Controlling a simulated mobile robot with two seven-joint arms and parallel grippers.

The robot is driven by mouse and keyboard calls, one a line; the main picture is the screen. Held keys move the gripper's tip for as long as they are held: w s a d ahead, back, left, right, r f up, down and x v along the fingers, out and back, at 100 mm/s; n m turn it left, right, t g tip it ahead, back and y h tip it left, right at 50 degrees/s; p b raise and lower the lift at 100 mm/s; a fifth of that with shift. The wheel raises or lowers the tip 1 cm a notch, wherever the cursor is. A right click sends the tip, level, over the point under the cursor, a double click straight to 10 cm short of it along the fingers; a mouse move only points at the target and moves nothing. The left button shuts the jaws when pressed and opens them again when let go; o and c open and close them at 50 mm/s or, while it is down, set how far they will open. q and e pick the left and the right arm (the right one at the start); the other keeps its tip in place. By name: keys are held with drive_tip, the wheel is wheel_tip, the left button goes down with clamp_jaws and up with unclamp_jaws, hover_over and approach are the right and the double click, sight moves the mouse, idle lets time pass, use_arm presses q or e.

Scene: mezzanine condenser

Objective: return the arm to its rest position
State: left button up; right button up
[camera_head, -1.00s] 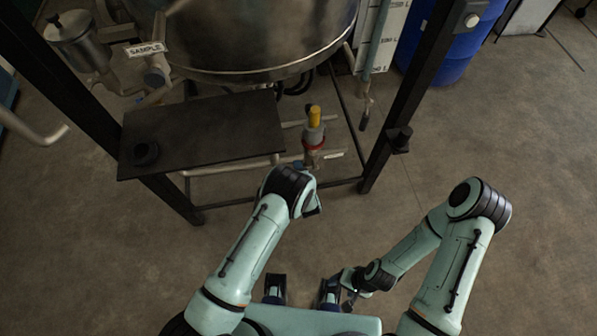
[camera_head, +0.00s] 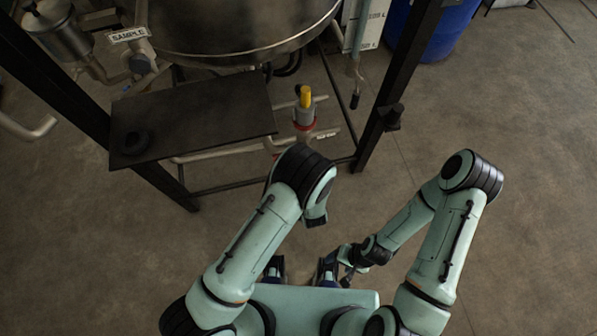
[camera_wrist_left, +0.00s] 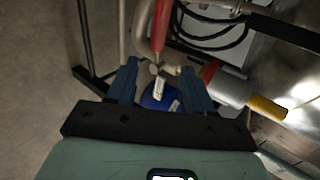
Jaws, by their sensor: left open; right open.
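My left arm (camera_head: 250,245) comes in from the lower left in the head view, bent at a dark elbow (camera_head: 305,172). Its forearm and gripper are hidden there. In the left wrist view my left gripper (camera_wrist_left: 158,78) is open, its two blue fingers apart with nothing held between them. A red handle (camera_wrist_left: 160,25) and a blue round part (camera_wrist_left: 160,97) show beyond the fingers; contact cannot be told. My right arm (camera_head: 445,240) is folded back at the right, and my right gripper (camera_head: 345,268) is low near my body, open, partly hidden.
A dark metal frame with a flat black plate (camera_head: 195,115) stands ahead, under a steel vessel (camera_head: 240,30). A yellow-topped valve (camera_head: 305,100) is beside the plate. A blue drum (camera_head: 425,35) stands behind. The floor at right is clear.

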idle(0.6)
use_arm(q)
drive_tip(key=s+a+f+n+g+h+p, duration=0.1)
drive_tip(key=s+a+f+n+g+h, duration=0.1)
drive_tip(key=s+a+f+n+g, duration=0.65)
drive_tip(key=s+r+n+g+h, duration=0.1)
drive_tip(key=s+r+n+h, duration=0.1)
drive_tip(key=s+n, duration=0.3)
drive_tip(key=s+a+r+n+g+h+p, duration=0.1)
drive_tip(key=s+n, duration=0.4)
drive_tip(key=s, duration=0.7)
drive_tip(key=shift+r+g+h, duration=0.35)
drive_tip(key=shift+g+h, duration=0.4)
drive_tip(key=shift+h, duration=0.25)
use_arm(e)
drive_tip(key=r, duration=0.1)
drive_tip(key=w+r, duration=0.1)
drive_tip(key=shift+w+r, duration=0.1)
drive_tip(key=shift+r, duration=0.2)
use_arm(q)
drive_tip(key=shift+a, duration=0.1)
